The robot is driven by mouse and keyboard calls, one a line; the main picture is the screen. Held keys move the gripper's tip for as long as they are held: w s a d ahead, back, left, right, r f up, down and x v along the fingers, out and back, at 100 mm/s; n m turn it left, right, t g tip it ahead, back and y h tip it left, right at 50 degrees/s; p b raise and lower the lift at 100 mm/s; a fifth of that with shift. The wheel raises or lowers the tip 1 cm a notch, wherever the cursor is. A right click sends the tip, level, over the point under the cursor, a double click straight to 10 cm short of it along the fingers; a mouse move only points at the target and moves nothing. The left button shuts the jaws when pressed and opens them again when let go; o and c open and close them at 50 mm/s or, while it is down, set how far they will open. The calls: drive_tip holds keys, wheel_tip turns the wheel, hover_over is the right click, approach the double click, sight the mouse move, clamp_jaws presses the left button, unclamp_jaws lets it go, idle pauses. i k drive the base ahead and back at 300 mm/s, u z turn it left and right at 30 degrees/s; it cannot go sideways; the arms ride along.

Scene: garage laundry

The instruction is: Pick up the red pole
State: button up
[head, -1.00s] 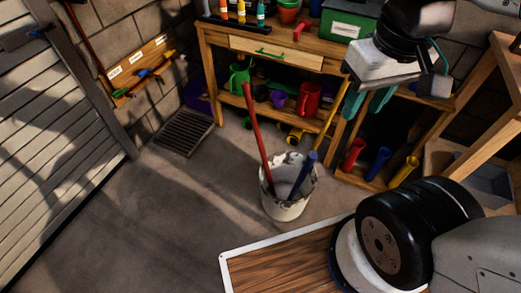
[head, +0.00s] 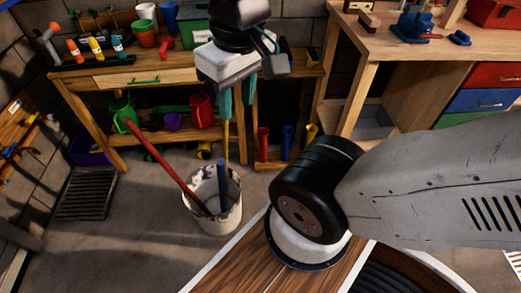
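The red pole (head: 165,163) leans to the upper left out of a paint-stained white bucket (head: 214,215) on the floor. A short blue pole (head: 222,184) and a yellow pole (head: 227,148) also stand in the bucket. My gripper (head: 225,112) has teal fingers that point down, above and behind the bucket in the picture.
A wooden workbench (head: 140,80) with cups and mugs on its shelf stands behind the bucket. Another wooden bench (head: 450,50) is at the right. A floor grate (head: 86,195) lies at the left. The floor left of the bucket is clear.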

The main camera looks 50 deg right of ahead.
sight(128, 122)
drive_tip(key=u, duration=1.55)
drive_tip(key=k, duration=0.95)
drive_tip(key=z, duration=1.15)
drive_tip(key=i, duration=1)
drive_tip(key=z, duration=0.05)
